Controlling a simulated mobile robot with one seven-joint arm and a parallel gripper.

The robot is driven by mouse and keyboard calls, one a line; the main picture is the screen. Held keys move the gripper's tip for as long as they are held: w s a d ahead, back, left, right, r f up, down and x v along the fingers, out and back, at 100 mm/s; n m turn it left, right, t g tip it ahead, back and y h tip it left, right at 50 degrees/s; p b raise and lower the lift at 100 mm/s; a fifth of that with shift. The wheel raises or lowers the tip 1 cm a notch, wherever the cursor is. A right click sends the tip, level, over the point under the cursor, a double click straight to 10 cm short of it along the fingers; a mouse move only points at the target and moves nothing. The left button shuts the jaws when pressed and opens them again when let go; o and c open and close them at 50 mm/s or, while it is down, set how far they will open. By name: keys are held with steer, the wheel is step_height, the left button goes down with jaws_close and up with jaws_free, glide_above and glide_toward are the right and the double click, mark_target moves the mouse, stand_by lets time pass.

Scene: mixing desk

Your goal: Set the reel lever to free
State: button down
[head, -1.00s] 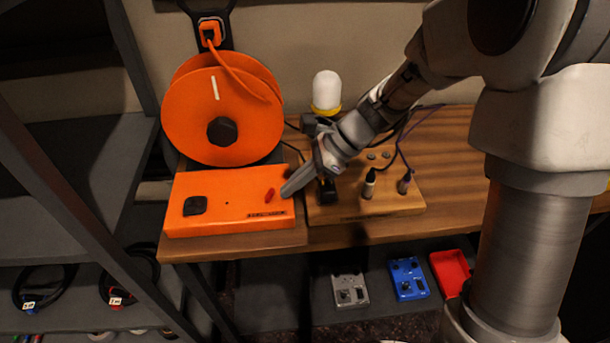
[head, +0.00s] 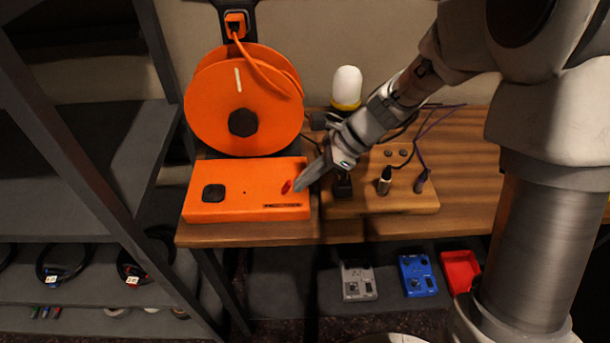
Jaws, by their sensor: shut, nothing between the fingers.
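The orange reel (head: 215,118) stands upright at the back left of the wooden desk, with an orange box (head: 260,172) in front of it. A small red lever (head: 286,187) sits on the right part of the box top, above a dark label strip. My gripper (head: 299,186) is shut and empty. Its fingertips are at the lever's right side, at or very close to it; I cannot tell whether they touch. The fingers hide part of the box's right edge.
A black knob (head: 213,193) is on the box's left. A wooden board (head: 405,203) with plugs (head: 384,183) lies to the right, near a white-domed lamp (head: 347,86). Below are a grey box (head: 357,281), a blue box (head: 417,275) and a red tray (head: 461,270). Dark shelving (head: 75,150) stands left.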

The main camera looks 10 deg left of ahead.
mark_target(288, 183)
steer(key=shift+s+a+r+h+p, duration=0.15)
steer(key=shift+h+p, duration=0.25)
steer(key=shift+p, duration=0.6)
steer(key=shift+w+a+r+h+p, duration=0.15)
steer(key=shift+h+p, duration=0.25)
steer(key=shift+p, duration=0.6)
steer(key=shift+s+a+r+h+p, duration=0.1)
steer(key=shift+r+h+p, duration=0.25)
steer(key=shift+p, duration=0.65)
steer(key=shift+a+t+p, duration=0.1)
steer(key=shift+t+p, duration=0.2)
steer(key=shift+p, duration=0.1)
steer(key=shift+h+p, duration=0.35)
steer(key=shift+p, duration=0.2)
steer(key=shift+s+a+r+t+h+p, duration=0.15)
steer(key=shift+a+h+p, duration=0.25)
steer(key=shift+p, duration=0.9)
steer(key=shift+a+r+t+h+p, duration=0.15)
steer(key=shift+h+p, duration=0.45)
steer(key=shift+p, duration=0.65)
steer(key=shift+a+r+p, duration=0.1)
steer(key=shift+a+p, duration=0.2)
steer(key=shift+p, duration=0.75)
steer(key=shift+r+p, duration=0.6)
steer(key=shift+r, duration=0.05)
